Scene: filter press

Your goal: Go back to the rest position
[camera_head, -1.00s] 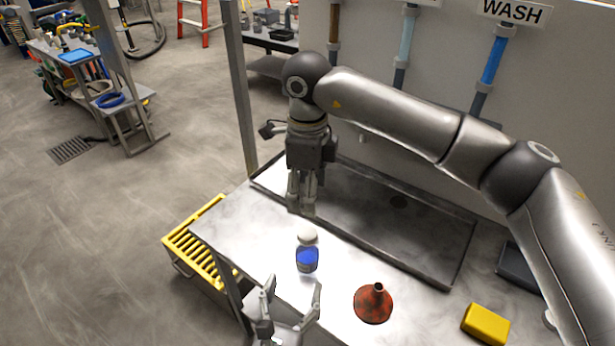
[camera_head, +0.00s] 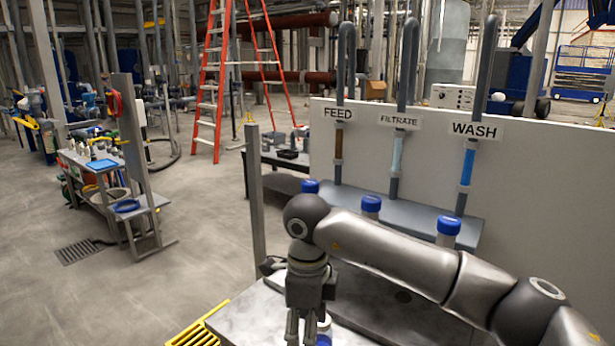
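My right arm comes in from the right, and its gripper (camera_head: 303,332) points down over the bench (camera_head: 245,318) at the bottom of the view. Its fingertips are cut off by the lower edge, so I cannot tell whether it is open or shut. A small part of a white and blue bottle (camera_head: 323,338) shows beside and behind the fingers; whether they touch it is unclear. My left gripper is out of view.
Three blue-capped containers (camera_head: 371,204) stand on a grey shelf under the FEED, FILTRATE and WASH pipes (camera_head: 467,165). A yellow rack (camera_head: 197,333) sits at the bench's left. An orange ladder (camera_head: 222,85) and cluttered cart (camera_head: 125,205) stand farther back. The left floor is open.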

